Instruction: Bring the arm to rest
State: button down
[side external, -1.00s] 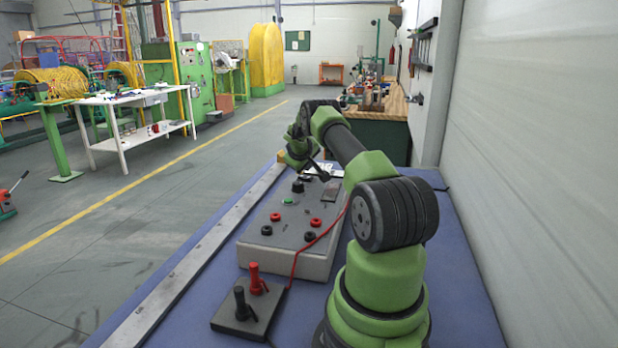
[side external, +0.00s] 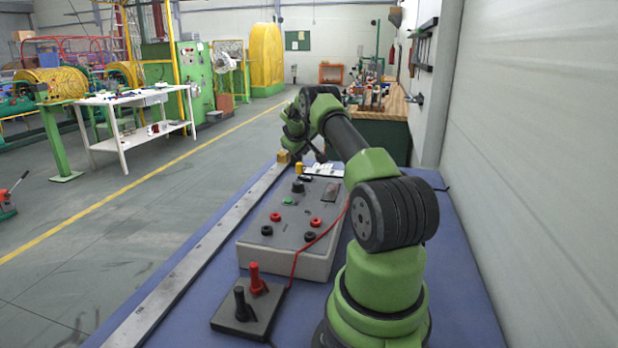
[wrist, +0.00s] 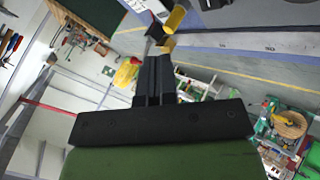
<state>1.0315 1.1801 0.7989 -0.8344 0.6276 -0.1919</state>
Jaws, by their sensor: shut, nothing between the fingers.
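My arm stands on the blue bench top (side external: 440,262) and bends over toward its far end. In the side view its wrist is raised above the far end of the grey control box (side external: 290,232); the fingertips are hard to make out there. In the wrist view my gripper (wrist: 155,62) has its two dark fingers together, with nothing held between them. The box carries a black knob, a green button, and red and black sockets.
A small dark stand (side external: 238,320) with a red and a black plug sits in front of the box, with a red wire beside it. A yellow cylinder (side external: 298,168) and a tan block (side external: 283,156) are at the far end. A wall (side external: 540,150) rises on the right.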

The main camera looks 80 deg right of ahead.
dwell(0.3)
jog(key=w+a+r+t+y, duration=0.1)
jog(key=w+a+r+t, duration=0.2)
jog(key=w+a+r, duration=0.7)
jog(key=a+r+t+y, duration=0.1)
jog(key=a+r, duration=0.2)
jog(key=a, duration=0.3)
jog(key=s+a+r+y, duration=0.1)
jog(key=a+r, duration=0.1)
jog(key=a, duration=0.4)
jog(key=a+r+t+y, duration=0.1)
jog(key=a+r, duration=0.2)
jog(key=a, duration=0.3)
jog(key=s+a+r+n+t+y, duration=0.1)
jog(key=s+a, duration=0.2)
jog(key=a, duration=0.4)
jog(key=s+a+r+y, duration=0.1)
jog(key=s+a+y, duration=0.15)
jog(key=a, duration=0.45)
jog(key=s+a+f+n+y, duration=0.1)
jog(key=s+a+f+y, duration=0.2)
jog(key=s+a, duration=0.7)
jog(key=s+f, duration=0.1)
jog(key=s, duration=0.1)
jog(key=shift+s+a+t, duration=0.25)
jog(key=shift+s+t, duration=0.05)
jog(key=shift+s, duration=0.05)
